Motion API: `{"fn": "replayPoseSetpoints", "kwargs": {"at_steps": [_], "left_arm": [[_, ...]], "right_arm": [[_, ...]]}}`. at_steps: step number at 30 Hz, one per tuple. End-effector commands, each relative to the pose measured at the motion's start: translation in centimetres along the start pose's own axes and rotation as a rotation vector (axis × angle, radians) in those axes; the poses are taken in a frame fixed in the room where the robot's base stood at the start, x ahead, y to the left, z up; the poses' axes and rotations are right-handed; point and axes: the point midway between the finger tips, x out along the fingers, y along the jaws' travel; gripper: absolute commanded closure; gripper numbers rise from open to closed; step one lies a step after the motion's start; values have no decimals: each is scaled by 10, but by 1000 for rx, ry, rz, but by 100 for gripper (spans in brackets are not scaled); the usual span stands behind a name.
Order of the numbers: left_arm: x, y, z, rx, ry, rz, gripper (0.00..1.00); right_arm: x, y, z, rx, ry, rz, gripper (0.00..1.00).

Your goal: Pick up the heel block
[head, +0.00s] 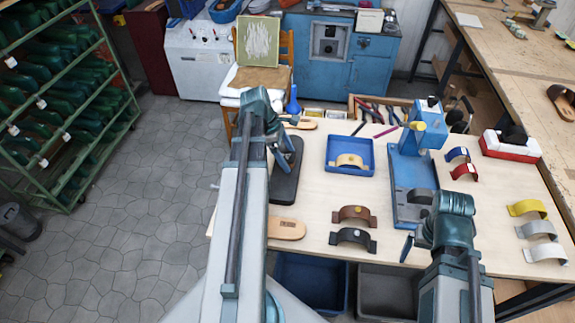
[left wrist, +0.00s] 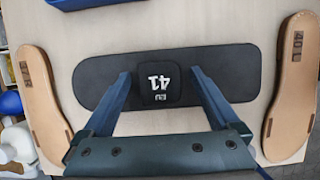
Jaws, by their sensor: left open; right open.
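The heel block (left wrist: 160,85) is a small black block marked 41. It sits on a dark oblong pad (left wrist: 225,75) on the pale table, and in the head view I cannot make it out behind my arm. My left gripper (left wrist: 160,73) is open, with one finger on each side of the block and a gap showing on both sides; it also shows over the dark pad in the head view (head: 287,150). My right gripper (head: 412,240) is open and empty near the table's front edge, by the blue press, partly hidden by its own arm.
Tan soles lie left (left wrist: 42,105) and right (left wrist: 293,90) of the pad. Bins (head: 312,283) sit below the front edge.

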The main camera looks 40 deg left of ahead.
Motion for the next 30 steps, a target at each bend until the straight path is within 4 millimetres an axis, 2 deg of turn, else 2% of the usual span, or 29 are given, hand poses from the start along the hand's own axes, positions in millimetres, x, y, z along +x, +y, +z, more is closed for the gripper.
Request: {"fn": "replayPoseSetpoints", "kwargs": {"at_steps": [6, 21, 30], "left_arm": [[-1, 0, 0, 0, 0, 0, 7], [0, 0, 0, 0, 0, 0, 96], [-2, 0, 1, 0, 0, 0, 96]], "right_arm": [[-1, 0, 0, 0, 0, 0, 5], [-1, 0, 0, 0, 0, 0, 5], [-2, 0, 0, 0, 0, 0, 5]]}}
